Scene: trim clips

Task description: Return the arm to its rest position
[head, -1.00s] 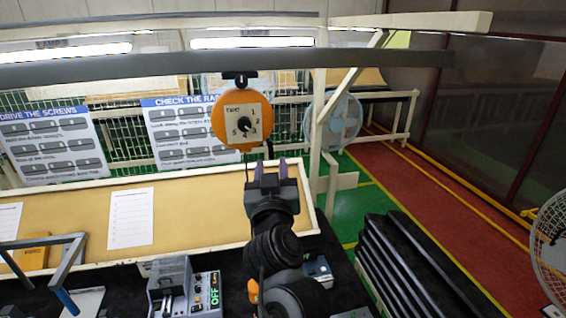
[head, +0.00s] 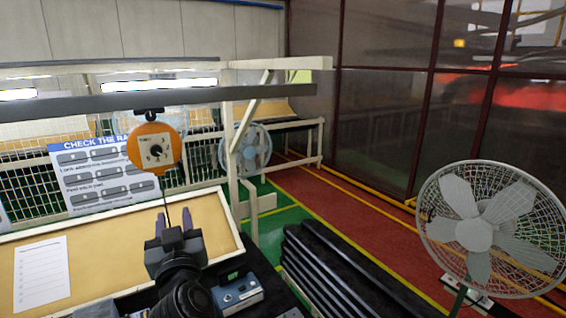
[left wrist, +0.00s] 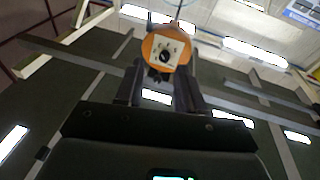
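My left gripper (head: 174,221) points up and away from me over the bench in the head view. Its two fingers stand apart with nothing visible between them. In the left wrist view the gripper (left wrist: 158,82) also shows its fingers spread. An orange round device with a dial (head: 155,148) hangs above and beyond the fingertips. It also shows between the fingertips in the left wrist view (left wrist: 166,50), apparently behind them. A thin cable hangs from it towards the gripper; whether they touch I cannot tell. My right gripper is in neither view.
A tilted tan board (head: 110,240) with a white sheet (head: 41,273) lies behind the arm. A grey-blue box (head: 238,294) sits right of the wrist. Black stacked strips (head: 335,275) and a large fan (head: 490,230) stand to the right. A dark rail (head: 100,103) crosses overhead.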

